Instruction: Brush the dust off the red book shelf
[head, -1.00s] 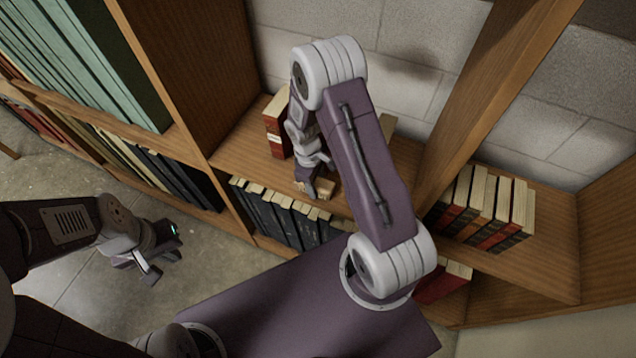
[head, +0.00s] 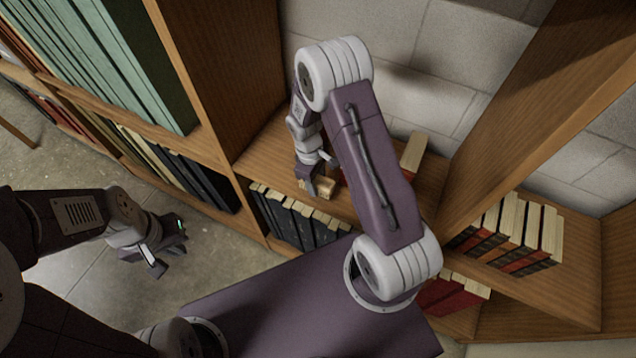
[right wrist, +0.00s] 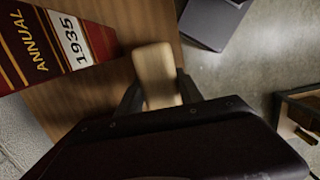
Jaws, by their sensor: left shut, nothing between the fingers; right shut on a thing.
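My right gripper (head: 317,190) is over the front part of a wooden shelf board (head: 272,150). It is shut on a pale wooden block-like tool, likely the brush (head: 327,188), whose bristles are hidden. In the right wrist view the brush (right wrist: 155,72) sits between the fingers. A red book marked ANNUAL 1935 (right wrist: 60,48) is beside it, apart from the fingers, on the same board. In the head view only a red sliver (head: 343,178) shows behind my right arm. I cannot make out dust. My left gripper (head: 160,260) is shut and empty above the floor.
Dark books (head: 295,220) fill the shelf below. An upright panel (head: 500,110) parts this bay from the right one, where several red and black books (head: 510,235) stand. Tall green books (head: 105,60) stand at the left. Open floor (head: 215,265) lies in front.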

